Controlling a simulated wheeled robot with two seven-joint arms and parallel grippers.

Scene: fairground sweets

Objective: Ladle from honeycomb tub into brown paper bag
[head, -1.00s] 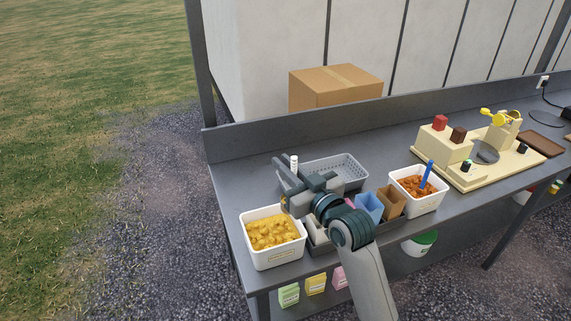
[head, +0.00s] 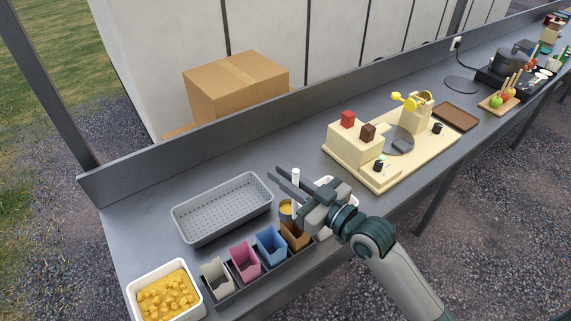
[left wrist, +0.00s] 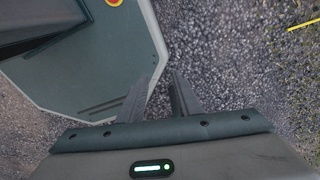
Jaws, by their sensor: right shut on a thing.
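The honeycomb tub (head: 133,293) is white, holds yellow chunks and stands at the lower left in the head view. The brown paper bag (head: 296,238) stands open at the right end of a row of coloured bags. My right gripper (head: 284,180) is shut on the ladle (head: 295,180), whose white handle stands upright between the fingers. The ladle's cup, with yellow content showing, hangs just behind and above the brown bag; the exact gap cannot be told. My left gripper (left wrist: 160,92) shows only in the left wrist view, open and empty above gravel.
Grey (head: 217,286), pink (head: 244,262) and blue (head: 271,246) bags stand left of the brown one in a dark rack. A grey perforated basket (head: 188,231) lies behind them. A white tub is mostly hidden behind my right gripper. A cream machine stand (head: 350,150) is further right.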

